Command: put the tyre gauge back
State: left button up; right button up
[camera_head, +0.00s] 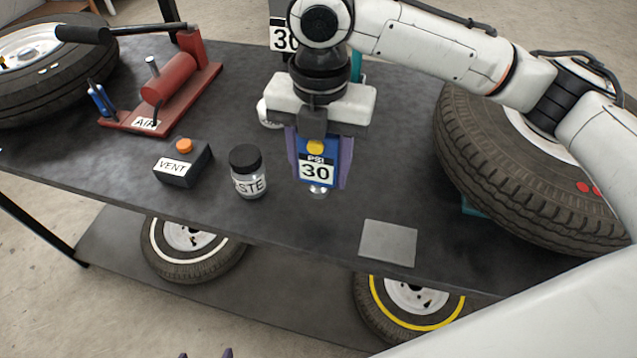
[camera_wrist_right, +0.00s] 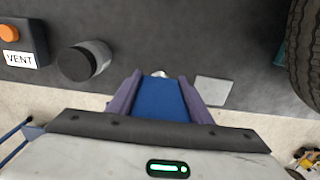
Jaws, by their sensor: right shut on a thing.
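The tyre gauge (camera_head: 318,168) is a blue block with a yellow button, a white "PSI 30" label and a silver tip pointing down. My right gripper (camera_head: 318,178) is shut on it, one purple finger on each side, and holds it upright over the bench. In the right wrist view the gauge's blue back (camera_wrist_right: 160,100) fills the space between the fingers. I cannot tell how high its tip is above the bench. Only the purple fingertips of my left gripper (camera_head: 206,353) show at the bottom edge, apart, with nothing visible between them.
The dark bench (camera_head: 290,220) holds a grey square plate (camera_head: 388,243), a black-lidded jar (camera_head: 248,175), a VENT box (camera_head: 182,165) and a red AIR pump (camera_head: 165,90). A sign reading "30" (camera_head: 283,38) stands behind my arm. Large tyres flank the bench, one (camera_head: 480,160) at right.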

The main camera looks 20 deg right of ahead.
aim_at(320, 187)
jog(key=shift+f, duration=2.5)
jog(key=o, duration=1.1)
jog(key=shift+f, duration=0.1)
notch_tip(320, 187, up, 12)
jog(key=shift+r, duration=0.2)
